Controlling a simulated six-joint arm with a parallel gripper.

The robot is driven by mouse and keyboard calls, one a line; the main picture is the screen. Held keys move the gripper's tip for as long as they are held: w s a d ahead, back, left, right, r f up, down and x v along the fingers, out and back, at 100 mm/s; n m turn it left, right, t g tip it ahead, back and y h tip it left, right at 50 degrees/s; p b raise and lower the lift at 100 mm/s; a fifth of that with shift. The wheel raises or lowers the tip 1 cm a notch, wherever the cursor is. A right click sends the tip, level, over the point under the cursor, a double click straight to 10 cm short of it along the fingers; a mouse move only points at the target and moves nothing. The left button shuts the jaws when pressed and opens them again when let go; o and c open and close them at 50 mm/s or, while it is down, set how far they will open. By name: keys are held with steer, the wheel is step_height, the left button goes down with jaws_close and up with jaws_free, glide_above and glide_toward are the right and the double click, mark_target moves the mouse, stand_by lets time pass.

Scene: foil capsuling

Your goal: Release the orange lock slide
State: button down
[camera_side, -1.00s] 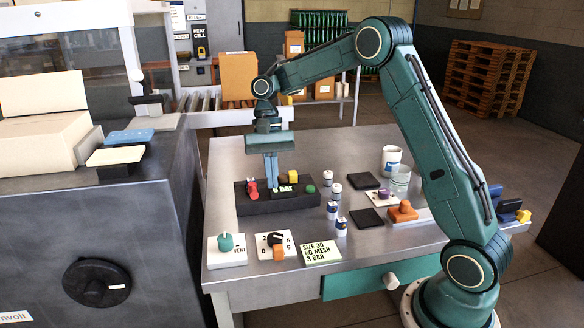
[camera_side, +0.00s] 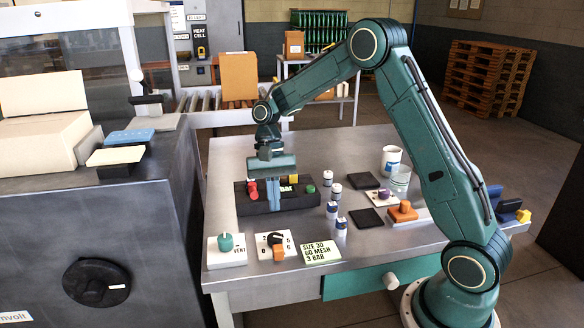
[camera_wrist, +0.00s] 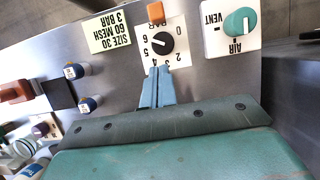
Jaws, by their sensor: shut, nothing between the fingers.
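The orange lock slide (camera_side: 279,253) sits at the front edge of a white plate (camera_side: 290,240) with a black pressure dial (camera_side: 275,239), on the front of the table. In the wrist view the orange slide (camera_wrist: 155,12) is at the top, beyond the black dial (camera_wrist: 162,43). My gripper (camera_side: 274,209) is shut and empty, pointing down in front of the black block, behind the dial plate. In the wrist view its blue fingertips (camera_wrist: 158,70) appear together, over the numbered edge of the plate. I see no contact with the slide.
A teal AIR VENT knob (camera_side: 225,242) is left of the dial plate. A yellow note (camera_side: 320,252) lies to its right. A black block (camera_side: 250,206) with coloured knobs stands behind.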

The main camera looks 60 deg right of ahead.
mark_target(279, 239)
steer(key=x, duration=0.4)
steer(key=shift+f, duration=0.15)
steer(key=shift+s+a+f, duration=0.2)
steer(key=shift+s+a, duration=0.05)
steer(key=shift+a, duration=0.05)
steer(key=shift+s+a, duration=1.15)
steer(key=shift+s, duration=0.05)
